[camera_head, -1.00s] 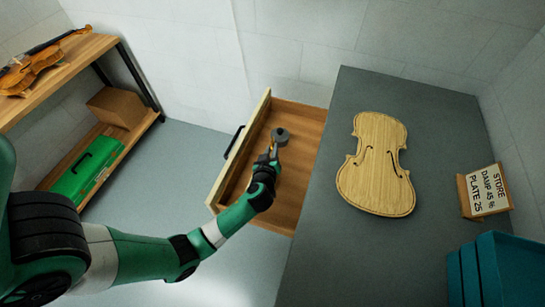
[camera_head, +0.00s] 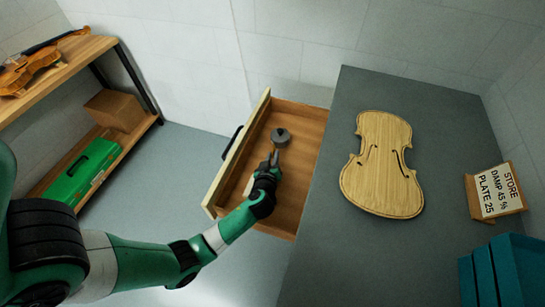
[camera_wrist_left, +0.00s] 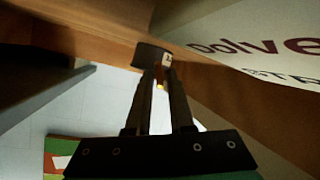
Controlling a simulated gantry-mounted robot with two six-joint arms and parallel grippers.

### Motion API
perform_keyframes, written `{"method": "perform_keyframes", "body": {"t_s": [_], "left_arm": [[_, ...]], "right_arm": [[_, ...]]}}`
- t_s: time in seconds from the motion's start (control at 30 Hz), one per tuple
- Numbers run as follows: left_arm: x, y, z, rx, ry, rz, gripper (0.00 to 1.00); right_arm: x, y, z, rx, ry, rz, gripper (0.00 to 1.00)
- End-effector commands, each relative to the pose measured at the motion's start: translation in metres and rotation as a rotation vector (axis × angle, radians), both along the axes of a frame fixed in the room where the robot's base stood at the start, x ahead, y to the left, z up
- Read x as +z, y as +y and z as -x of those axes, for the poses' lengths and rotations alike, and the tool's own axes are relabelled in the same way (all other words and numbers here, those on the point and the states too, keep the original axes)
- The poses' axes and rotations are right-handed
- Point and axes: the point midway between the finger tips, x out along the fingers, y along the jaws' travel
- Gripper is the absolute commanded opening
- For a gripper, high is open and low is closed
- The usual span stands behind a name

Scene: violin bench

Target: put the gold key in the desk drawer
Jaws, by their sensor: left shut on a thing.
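The desk drawer (camera_head: 222,190) stands pulled open at the left of the grey desk. My left gripper (camera_head: 274,158) reaches into the drawer opening from the lower left. In the left wrist view its narrow fingers (camera_wrist_left: 161,80) are shut, with a small gold glint of the gold key (camera_wrist_left: 160,86) at their tips. The rest of the key is hidden or too small to make out. A dark grey round object (camera_head: 281,135) shows just past the fingertips; whether it touches them I cannot tell. My right gripper is not in view.
A violin plate (camera_head: 382,165), a sign (camera_head: 496,192) and teal boxes (camera_head: 500,272) are on the desk. A shelf at the left holds a violin (camera_head: 35,65), a green case (camera_head: 82,172) and a cardboard box (camera_head: 115,110). A white lettered card (camera_wrist_left: 270,45) is close in the left wrist view.

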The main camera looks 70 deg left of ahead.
Motion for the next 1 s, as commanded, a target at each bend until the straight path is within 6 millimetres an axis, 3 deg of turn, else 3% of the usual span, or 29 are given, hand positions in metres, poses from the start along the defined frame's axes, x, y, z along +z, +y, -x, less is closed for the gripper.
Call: {"method": "perform_keyframes", "body": {"t_s": [0.1,0.13,0.27,0.53,0.7,0.93,1.0], "left_arm": [[-0.003,0.0,0.001,0.001,0.005,0.002,0.0],[-0.003,0.0,0.001,0.001,0.005,0.002,0.26],[-0.003,0.0,0.001,0.0,0.005,0.001,0.49],[-0.001,0.0,0.001,0.001,0.004,0.001,0.51],[0.017,0.0,0.001,0.001,0.005,0.001,0.51],[0.031,-0.041,0.026,-0.004,0.005,0.001,0.51],[0.038,-0.049,0.032,-0.003,0.008,0.002,0.51]], "right_arm": [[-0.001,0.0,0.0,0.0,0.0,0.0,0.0],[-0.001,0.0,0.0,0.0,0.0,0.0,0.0],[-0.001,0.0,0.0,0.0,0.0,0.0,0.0],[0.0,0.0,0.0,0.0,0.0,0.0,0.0],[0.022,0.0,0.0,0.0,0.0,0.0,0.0],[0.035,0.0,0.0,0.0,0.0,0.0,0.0],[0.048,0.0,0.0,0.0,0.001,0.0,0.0]]}}
